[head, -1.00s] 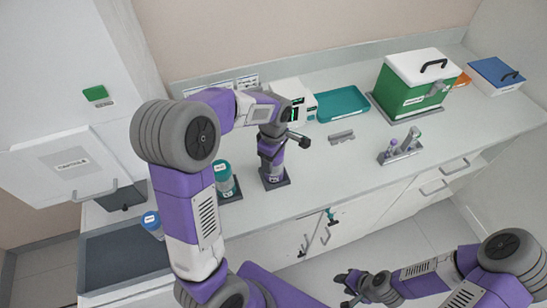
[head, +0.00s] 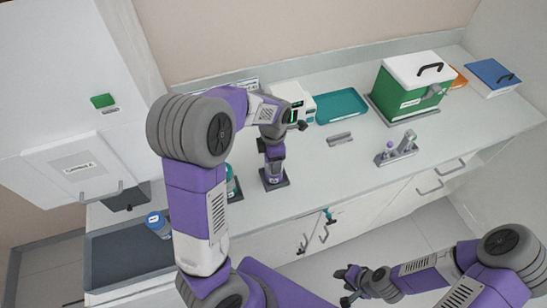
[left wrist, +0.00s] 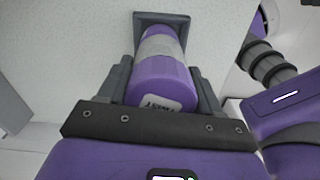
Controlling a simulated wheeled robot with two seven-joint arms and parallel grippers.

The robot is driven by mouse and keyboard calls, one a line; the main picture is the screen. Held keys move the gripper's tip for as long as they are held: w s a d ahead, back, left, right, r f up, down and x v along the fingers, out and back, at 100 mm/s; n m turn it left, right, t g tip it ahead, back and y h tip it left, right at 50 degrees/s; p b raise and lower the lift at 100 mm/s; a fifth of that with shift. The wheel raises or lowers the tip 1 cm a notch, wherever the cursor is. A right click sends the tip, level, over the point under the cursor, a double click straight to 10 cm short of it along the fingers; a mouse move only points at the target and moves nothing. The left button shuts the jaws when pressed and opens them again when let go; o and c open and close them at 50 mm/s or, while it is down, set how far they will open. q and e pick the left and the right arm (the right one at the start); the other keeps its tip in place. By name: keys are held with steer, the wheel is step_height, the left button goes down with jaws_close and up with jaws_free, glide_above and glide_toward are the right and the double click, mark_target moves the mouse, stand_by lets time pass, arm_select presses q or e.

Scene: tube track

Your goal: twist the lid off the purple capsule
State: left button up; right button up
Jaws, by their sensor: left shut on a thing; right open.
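The purple capsule (head: 272,173) stands upright on a dark square base (head: 284,183) on the counter, below my left gripper (head: 271,150). In the left wrist view the capsule's purple lid (left wrist: 162,82) sits between the two dark fingers, with a grey band (left wrist: 162,46) beyond it. My left gripper is shut on the lid. The lid still sits in line with the body; I cannot tell whether it is loose. My right gripper (head: 347,284) is open and empty, low in front of the counter.
A teal-lidded container (head: 231,185) stands left of the capsule, partly hidden by my left arm. A blue-lidded jar (head: 154,222) is farther left. A teal tray (head: 341,106), green box (head: 408,100) and small grey rack (head: 396,150) stand to the right.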

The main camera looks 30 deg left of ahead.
arm_select(q)
steer(key=shift+r+p, duration=3.7)
steer(key=shift+r, duration=0.45)
steer(key=shift+f, duration=0.15)
